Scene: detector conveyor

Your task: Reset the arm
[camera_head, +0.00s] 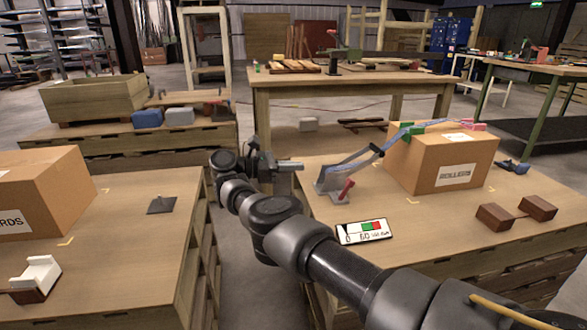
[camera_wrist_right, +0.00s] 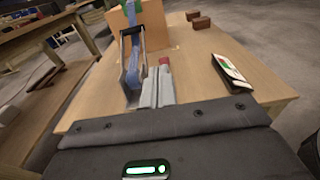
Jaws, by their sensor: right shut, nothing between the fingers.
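My right arm reaches in from the lower right of the head view, and its gripper (camera_head: 298,165) is over the left edge of the right table (camera_head: 290,225). It points right, towards a grey metal stand (camera_head: 327,184) with a red handle (camera_head: 346,189). A long blue lever (camera_head: 352,161) slants up from the stand to the right. In the wrist view the gripper fingers (camera_wrist_right: 157,88) are together and empty, with the blue lever (camera_wrist_right: 133,65) beyond them. I cannot tell the exact gap between fingers and stand. My left gripper is not in view.
A cardboard box marked ROLLERS (camera_head: 455,175) stands behind the lever. A gauge card (camera_head: 364,231) and brown blocks (camera_head: 495,217) lie on the right table. The left table holds another box (camera_head: 50,190) and a dark plate (camera_head: 161,205). A gap separates the tables.

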